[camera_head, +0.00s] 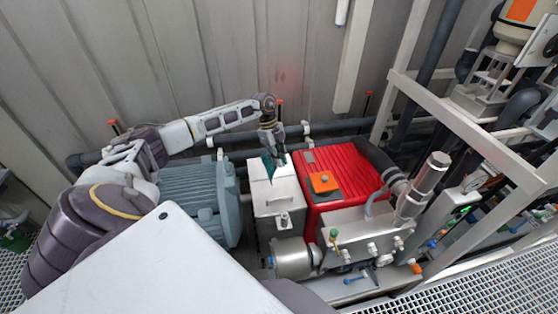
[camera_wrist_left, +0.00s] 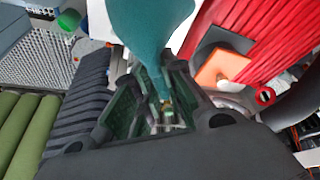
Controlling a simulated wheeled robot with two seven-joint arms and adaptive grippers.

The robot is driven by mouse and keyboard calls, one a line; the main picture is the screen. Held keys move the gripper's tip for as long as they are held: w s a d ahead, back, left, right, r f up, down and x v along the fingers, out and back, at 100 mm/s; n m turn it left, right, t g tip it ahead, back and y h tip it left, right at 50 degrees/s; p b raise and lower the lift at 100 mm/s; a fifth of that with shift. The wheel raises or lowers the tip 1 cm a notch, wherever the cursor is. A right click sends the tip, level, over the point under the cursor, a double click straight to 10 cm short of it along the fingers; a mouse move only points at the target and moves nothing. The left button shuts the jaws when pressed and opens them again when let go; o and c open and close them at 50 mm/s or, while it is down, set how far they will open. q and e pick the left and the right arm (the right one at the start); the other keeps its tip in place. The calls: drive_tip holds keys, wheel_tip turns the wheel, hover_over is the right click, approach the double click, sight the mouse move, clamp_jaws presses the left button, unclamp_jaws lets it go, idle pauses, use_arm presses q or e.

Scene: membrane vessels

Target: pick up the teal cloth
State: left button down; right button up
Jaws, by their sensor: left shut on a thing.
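The teal cloth (camera_head: 268,166) hangs at my left gripper (camera_head: 277,155) above a light grey metal box (camera_head: 270,198). In the left wrist view the teal cloth (camera_wrist_left: 148,30) fills the top middle and narrows down between the two dark fingers. My left gripper (camera_wrist_left: 163,100) is shut on the cloth, which is pinched at its narrow end. In the head view the cloth is small and partly hidden by the gripper. I cannot tell whether its lower edge touches the box top. My right gripper is not in view.
A red ribbed housing (camera_head: 345,180) with an orange block (camera_head: 323,182) stands right of the box. A blue-grey motor (camera_head: 200,198) stands left of it. Pipes and a white frame (camera_head: 465,135) crowd the right side. A grey panelled wall (camera_head: 220,60) is behind.

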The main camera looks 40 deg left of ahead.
use_arm(q)
wheel_tip(320, 180, up, 4)
drive_tip(key=shift+r, duration=0.1)
